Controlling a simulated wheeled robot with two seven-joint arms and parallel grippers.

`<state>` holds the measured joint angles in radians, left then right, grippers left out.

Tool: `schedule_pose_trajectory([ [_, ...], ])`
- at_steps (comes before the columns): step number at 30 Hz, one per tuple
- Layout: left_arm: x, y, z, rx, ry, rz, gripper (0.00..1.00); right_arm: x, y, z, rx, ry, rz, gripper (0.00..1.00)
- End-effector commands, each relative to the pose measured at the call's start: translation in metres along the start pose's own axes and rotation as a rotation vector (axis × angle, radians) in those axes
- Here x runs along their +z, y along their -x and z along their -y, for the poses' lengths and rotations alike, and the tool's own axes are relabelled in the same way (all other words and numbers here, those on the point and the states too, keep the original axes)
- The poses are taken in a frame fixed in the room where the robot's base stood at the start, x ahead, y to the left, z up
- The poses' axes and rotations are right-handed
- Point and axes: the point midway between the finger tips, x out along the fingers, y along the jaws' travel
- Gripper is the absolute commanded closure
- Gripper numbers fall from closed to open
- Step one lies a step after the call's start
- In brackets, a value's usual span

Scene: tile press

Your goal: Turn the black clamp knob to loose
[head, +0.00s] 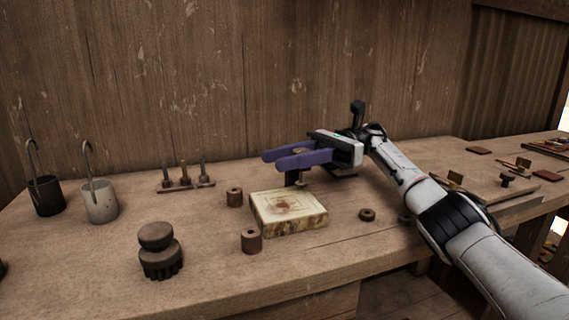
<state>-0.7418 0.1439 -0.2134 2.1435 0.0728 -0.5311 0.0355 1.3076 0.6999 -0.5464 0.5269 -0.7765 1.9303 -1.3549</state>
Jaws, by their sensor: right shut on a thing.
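My right gripper (272,159), with two purple fingers, reaches in from the right above the back edge of a square cream tile block (289,211). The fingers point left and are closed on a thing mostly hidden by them. A small dark piece (292,179) shows just under the fingers, behind the block; I take it to be the black clamp knob, but its shape and turn angle cannot be made out. My left gripper is not in view.
Two brown cylinders (251,240) (234,197) stand left of the block, and a dark ring (367,214) lies right of it. A brush (159,251), two cups (99,201) (45,196) and a small peg rack (185,183) are further left. A wooden wall (240,80) closes the back.

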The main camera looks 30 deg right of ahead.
Motion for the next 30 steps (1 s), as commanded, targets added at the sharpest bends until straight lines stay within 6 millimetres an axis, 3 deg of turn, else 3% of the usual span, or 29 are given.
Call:
schedule_pose_trajectory([
  [17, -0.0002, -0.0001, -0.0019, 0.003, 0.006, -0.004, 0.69, 0.0016, -0.0015, -0.0007, 0.021, 0.006, 0.002, 0.91],
  [18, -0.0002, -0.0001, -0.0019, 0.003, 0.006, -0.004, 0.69, 0.0016, -0.0015, -0.0007, 0.021, 0.006, 0.002, 0.66],
  [21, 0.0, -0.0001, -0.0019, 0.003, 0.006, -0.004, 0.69, 0.0013, -0.0013, -0.0007, 0.021, 0.005, 0.002, 0.52],
  [30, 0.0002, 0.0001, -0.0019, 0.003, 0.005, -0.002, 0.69, 0.0025, -0.0005, -0.0006, 0.019, 0.003, 0.001, 0.52],
])
